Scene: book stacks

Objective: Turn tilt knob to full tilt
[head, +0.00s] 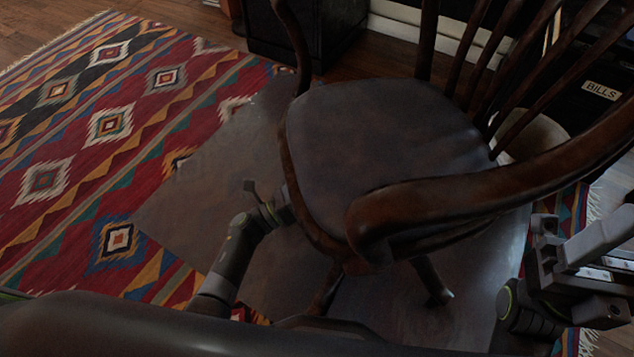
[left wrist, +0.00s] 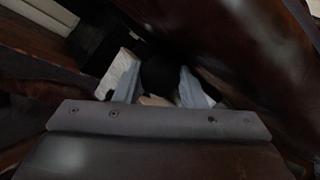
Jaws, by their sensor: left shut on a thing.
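A dark wooden office chair (head: 385,140) with curved arms and a spindle back stands in front of me. In the left wrist view, a dark rounded knob (left wrist: 160,76) sits between the pale fingers of my left gripper (left wrist: 158,92), which is shut on it. The knob's markings and angle are too dark to read. In the head view, my left arm reaches in to the seat's left edge, and the seat hides the fingers and the knob. My right gripper (head: 575,262) is at the right edge, apart from the chair; its opening is unclear.
The chair stands on a clear floor mat (head: 205,200) over a patterned red rug (head: 75,130). A dark cabinet (head: 315,30) stands behind the chair. A box labelled BILLS (head: 600,90) is at the back right. The rug at left is free.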

